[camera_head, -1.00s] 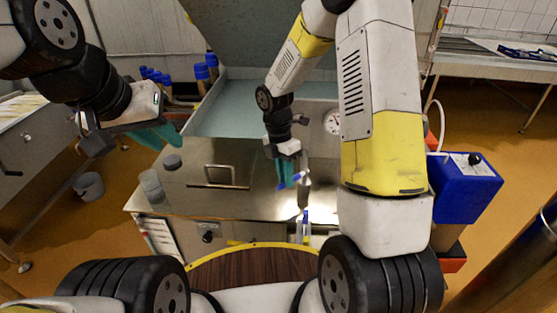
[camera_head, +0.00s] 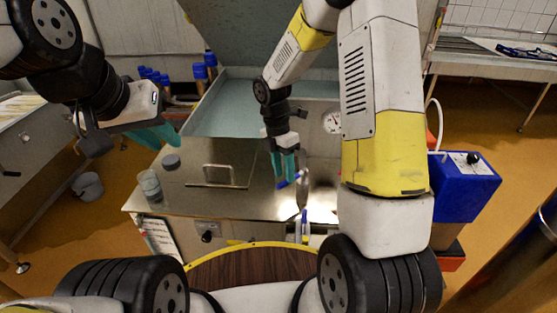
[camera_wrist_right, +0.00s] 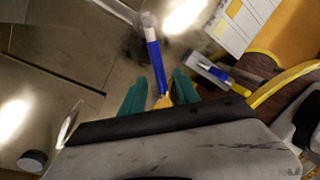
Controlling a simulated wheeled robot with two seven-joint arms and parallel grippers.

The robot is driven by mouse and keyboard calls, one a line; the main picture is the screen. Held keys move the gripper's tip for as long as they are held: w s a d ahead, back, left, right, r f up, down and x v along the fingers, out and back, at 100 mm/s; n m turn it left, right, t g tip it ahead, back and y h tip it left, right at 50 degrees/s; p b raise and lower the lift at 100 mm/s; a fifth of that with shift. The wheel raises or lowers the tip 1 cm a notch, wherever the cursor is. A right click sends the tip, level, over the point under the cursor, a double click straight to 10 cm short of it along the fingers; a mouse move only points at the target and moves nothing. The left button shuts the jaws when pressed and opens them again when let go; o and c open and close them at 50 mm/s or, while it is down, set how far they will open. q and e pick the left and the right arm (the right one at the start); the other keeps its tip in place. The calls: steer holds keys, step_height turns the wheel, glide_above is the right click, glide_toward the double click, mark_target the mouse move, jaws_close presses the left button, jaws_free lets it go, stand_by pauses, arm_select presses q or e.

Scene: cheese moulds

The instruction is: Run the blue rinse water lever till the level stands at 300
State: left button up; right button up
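The blue lever (camera_head: 298,175) stands at the front right of a steel counter, beside an upright metal spout or post. My right gripper (camera_head: 284,176) has its teal fingers at the lever. In the right wrist view the blue lever (camera_wrist_right: 155,67) shows between the two spread fingertips (camera_wrist_right: 158,84), with a gap on each side. A yellow piece lies at its near end. My left gripper (camera_head: 160,136) hangs at the upper left, away from the lever, its finger gap unclear. A round dial (camera_head: 332,122) is behind the counter; I cannot read it or any level mark.
A basin (camera_head: 225,118) lies behind the counter. A clear cup (camera_head: 150,185) and a dark round knob or lid (camera_head: 171,162) are on the counter's left. A blue box (camera_head: 465,188) stands at the right. A white bucket (camera_head: 88,186) is on the floor.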

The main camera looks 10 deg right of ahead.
step_height(320, 180, up, 6)
steer(key=w, duration=0.1)
steer(key=shift+a, duration=0.3)
stand_by(0.9)
